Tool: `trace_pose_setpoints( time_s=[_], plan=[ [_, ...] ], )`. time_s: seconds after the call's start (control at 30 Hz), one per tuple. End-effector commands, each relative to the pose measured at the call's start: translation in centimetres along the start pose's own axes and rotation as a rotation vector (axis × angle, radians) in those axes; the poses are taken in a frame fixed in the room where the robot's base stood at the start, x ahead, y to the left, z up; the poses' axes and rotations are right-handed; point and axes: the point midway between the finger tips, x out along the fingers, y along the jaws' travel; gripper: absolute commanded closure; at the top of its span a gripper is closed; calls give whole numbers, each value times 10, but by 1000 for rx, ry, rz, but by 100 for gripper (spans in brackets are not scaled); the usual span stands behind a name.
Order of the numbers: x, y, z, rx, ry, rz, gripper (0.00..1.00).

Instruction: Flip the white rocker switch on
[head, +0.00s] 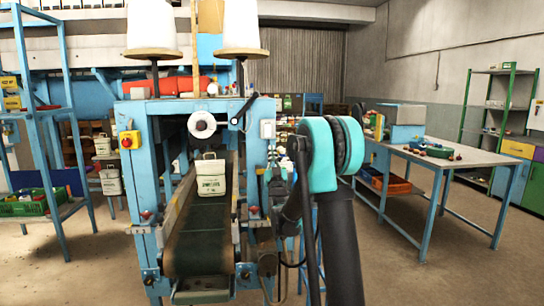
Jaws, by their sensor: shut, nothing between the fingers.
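A small white switch box (268,129) is mounted on the blue right-hand post of the sack-sewing machine. It is too small to tell which way its rocker lies. My arm rises at the right of the machine, its teal joint just right of the switch box. My gripper (277,187) shows as a small dark shape in front of the post, below the switch box and apart from it in the picture. It is shut and empty, and partly hidden by my own dark forearm.
A white sack (211,176) stands on the conveyor belt (200,243) inside the blue frame. A yellow box with a red button (130,140) is on the left post. A grey-topped table (455,155) stands at right. Open floor lies in front of that table.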

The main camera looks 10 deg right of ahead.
Motion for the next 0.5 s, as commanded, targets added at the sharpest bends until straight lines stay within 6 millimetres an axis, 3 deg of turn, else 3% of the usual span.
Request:
trace_pose_setpoints(
  time_s=[0.3, 0.5],
  plan=[
    [63, 0, 0, -1, 0, 1, 100],
    [82, 0, 20, 0, 0, 1, 100]
  ],
)
